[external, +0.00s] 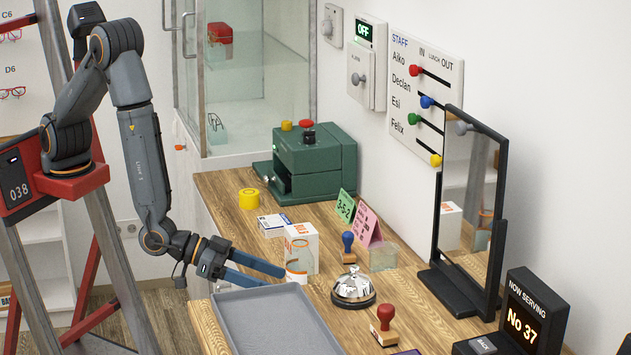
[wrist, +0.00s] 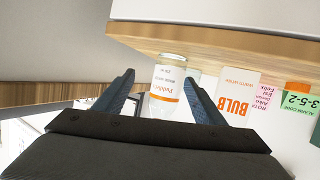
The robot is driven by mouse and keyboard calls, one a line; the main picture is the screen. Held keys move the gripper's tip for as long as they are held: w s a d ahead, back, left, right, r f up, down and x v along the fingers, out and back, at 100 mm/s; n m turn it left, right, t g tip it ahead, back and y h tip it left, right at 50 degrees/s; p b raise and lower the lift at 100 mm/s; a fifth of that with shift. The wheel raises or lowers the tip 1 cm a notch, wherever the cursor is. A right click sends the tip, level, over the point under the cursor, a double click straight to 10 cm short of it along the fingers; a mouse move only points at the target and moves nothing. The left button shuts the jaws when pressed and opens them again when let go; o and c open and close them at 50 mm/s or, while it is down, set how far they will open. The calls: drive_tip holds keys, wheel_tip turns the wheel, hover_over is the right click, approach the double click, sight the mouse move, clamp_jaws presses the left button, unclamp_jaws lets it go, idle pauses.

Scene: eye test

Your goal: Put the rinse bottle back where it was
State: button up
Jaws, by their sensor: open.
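The rinse bottle (external: 297,262) is clear glass with an orange-banded label. In the external view it stands upright on the wooden counter, in front of a white box. In the wrist view the bottle (wrist: 168,92) shows between my two fingers, nearer the right one. My gripper (external: 277,278) is open and low over the counter, its fingers pointing toward the bottle from the left. The fingertips reach about the bottle's left side in the picture; I cannot tell whether they touch it. My gripper's dark fingers (wrist: 158,78) are spread apart in the wrist view.
The white and orange BULB box (external: 311,240) stands right behind the bottle. A grey tray (external: 272,318) lies in front. A blue-handled stamp (external: 348,247), a bell (external: 353,288), card stands and a mirror (external: 468,200) are to the right. A green machine (external: 312,165) stands farther back.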

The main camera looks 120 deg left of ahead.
drive_tip(key=s+a+r+m+g+h, duration=0.1)
drive_tip(key=s+g, duration=0.3)
drive_tip(key=s, duration=0.7)
drive_tip(key=s+a+r+m+g+h, duration=0.2)
drive_tip(key=s+a+g, duration=0.2)
drive_tip(key=s, duration=0.7)
drive_tip(key=s+a+r+m+g+h, duration=0.1)
drive_tip(key=s+g, duration=0.4)
drive_tip(key=s, duration=0.6)
drive_tip(key=shift+s+a+r+m+h, duration=0.3)
drive_tip(key=shift+a+r+m+h, duration=0.1)
drive_tip(key=shift+a+r+m, duration=0.2)
